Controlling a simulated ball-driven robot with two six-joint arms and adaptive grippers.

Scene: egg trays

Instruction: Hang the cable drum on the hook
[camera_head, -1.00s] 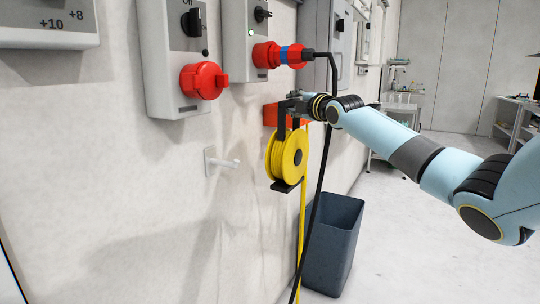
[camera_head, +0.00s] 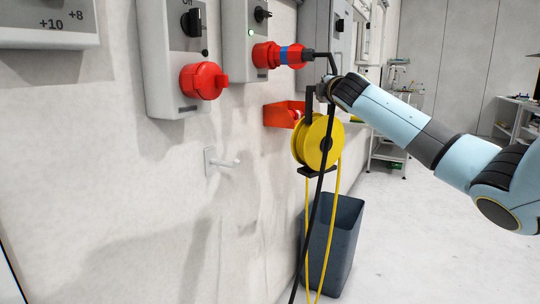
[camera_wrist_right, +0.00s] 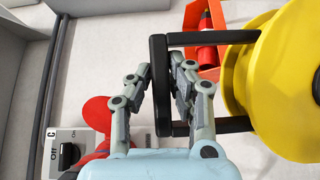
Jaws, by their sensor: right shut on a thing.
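The cable drum (camera_head: 311,143) is a yellow reel in a black frame, with yellow cable hanging below it. It is held in the air in front of the wall. My right gripper (camera_wrist_right: 163,88) is shut on the black handle (camera_wrist_right: 160,75) of the drum's frame, and the yellow reel (camera_wrist_right: 285,70) lies to its right in the wrist view. In the head view the right gripper (camera_head: 322,92) is partly hidden by the black cable. The white hook (camera_head: 228,163) sticks out of the wall, left of and slightly below the drum, and is empty. My left gripper is not in view.
A red holder (camera_head: 279,115) sits on the wall above and right of the hook. Socket boxes with red plugs (camera_head: 204,81) are higher up. A black cable (camera_head: 320,200) hangs across the drum. A dark bin (camera_head: 333,245) stands below. The wall around the hook is clear.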

